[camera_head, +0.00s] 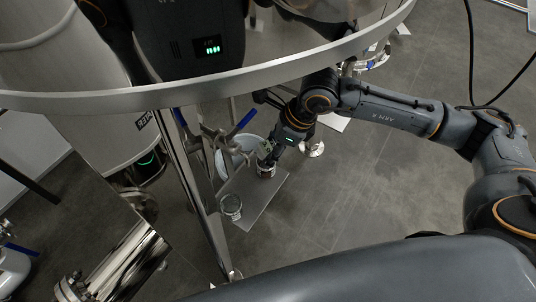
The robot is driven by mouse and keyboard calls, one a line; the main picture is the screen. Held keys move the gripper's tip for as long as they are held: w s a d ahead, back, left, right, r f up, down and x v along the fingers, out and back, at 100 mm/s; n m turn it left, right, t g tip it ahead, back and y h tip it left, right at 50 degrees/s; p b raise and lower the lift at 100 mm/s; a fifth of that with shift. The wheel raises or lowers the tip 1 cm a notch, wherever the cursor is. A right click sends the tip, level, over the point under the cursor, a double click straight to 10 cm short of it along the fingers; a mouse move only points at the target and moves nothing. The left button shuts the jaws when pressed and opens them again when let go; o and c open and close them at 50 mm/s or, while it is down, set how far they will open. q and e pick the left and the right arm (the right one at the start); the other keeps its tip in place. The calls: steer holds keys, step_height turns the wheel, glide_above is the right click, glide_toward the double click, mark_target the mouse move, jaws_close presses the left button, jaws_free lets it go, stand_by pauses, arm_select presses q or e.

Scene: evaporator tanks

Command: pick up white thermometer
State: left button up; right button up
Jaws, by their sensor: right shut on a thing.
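My right gripper (267,153) reaches down from the right at the centre of the head view. It is shut on a small pale thing just above a small jar (266,171). The fingers hide most of that thing, and it is too small for me to tell whether it is the white thermometer. The jar stands on a grey plate (258,205). I cannot tell whether the held thing still reaches into the jar. My left gripper is not in view.
A second glass jar (231,207) stands at the plate's left edge. A white round vessel (228,160) and blue-handled valves (243,122) are left of the gripper. A steel tank rim (210,87) crosses above, and a steel leg (195,185) runs down. Floor on the right is clear.

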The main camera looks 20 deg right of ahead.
steer(key=s+d+r+p, duration=0.3)
steer(key=s+d+r, duration=0.3)
steer(key=s+r, duration=0.4)
step_height(320, 180, down, 8)
steer(key=s+b, duration=0.1)
steer(key=b, duration=0.5)
steer(key=shift+s+r, duration=0.25)
steer(key=shift+d, duration=0.15)
